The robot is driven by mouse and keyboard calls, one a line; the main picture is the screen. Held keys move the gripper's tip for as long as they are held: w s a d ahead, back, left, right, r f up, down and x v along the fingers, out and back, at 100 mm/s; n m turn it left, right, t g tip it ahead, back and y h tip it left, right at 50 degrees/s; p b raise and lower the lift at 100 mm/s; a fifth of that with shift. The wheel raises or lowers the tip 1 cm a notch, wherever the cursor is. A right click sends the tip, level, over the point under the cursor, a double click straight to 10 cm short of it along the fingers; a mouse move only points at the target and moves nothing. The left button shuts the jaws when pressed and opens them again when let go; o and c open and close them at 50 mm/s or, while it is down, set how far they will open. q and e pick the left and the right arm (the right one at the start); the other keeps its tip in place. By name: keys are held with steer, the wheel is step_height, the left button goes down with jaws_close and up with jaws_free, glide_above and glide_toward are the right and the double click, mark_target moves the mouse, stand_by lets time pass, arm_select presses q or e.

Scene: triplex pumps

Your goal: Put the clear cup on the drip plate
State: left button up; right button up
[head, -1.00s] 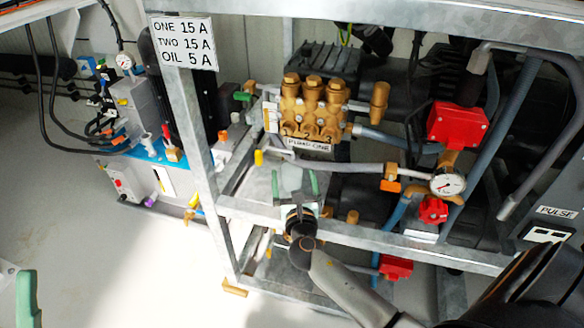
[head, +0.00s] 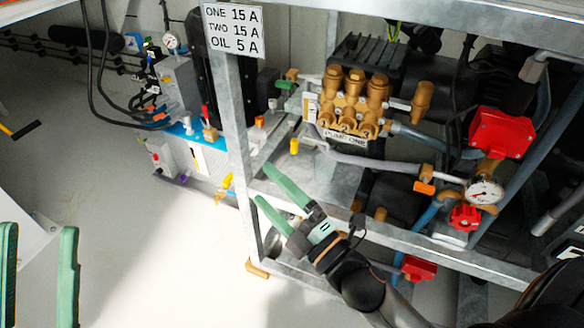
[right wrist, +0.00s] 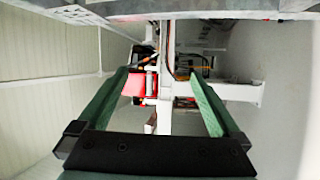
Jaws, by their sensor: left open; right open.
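I cannot make out the clear cup in either view. A flat grey metal plate (head: 325,182) lies below the brass pump labelled PUMP ONE (head: 355,100); I cannot tell if it is the drip plate. My right gripper (head: 262,182) is open, with its green fingers pointing up and left at the frame's front corner, left of that plate. In the right wrist view its fingers (right wrist: 158,73) are apart with nothing held between them. My left gripper (head: 38,228) is open and empty at the lower left, over the pale floor, far from the pump.
A galvanised post with a sign (head: 233,30) and a front rail (head: 440,258) bound the pump frame. A gauge (head: 485,192), red boxes (head: 500,132) and hoses stand at the right. A blue-topped hydraulic unit (head: 190,135) stands behind left.

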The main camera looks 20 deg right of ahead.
steer(key=s+r+m+t+y, duration=0.1)
steer(key=s+r+m+y, duration=0.3)
steer(key=r, duration=0.4)
steer(key=s+a+r+m+t+y, duration=0.1)
steer(key=s+r+m+y, duration=0.2)
steer(key=s+r+y, duration=0.2)
step_height(320, 180, up, 3)
steer(key=shift+s+a+f+m+t, duration=0.1)
steer(key=shift+s+a+m+t, duration=0.25)
steer(key=shift+s, duration=0.55)
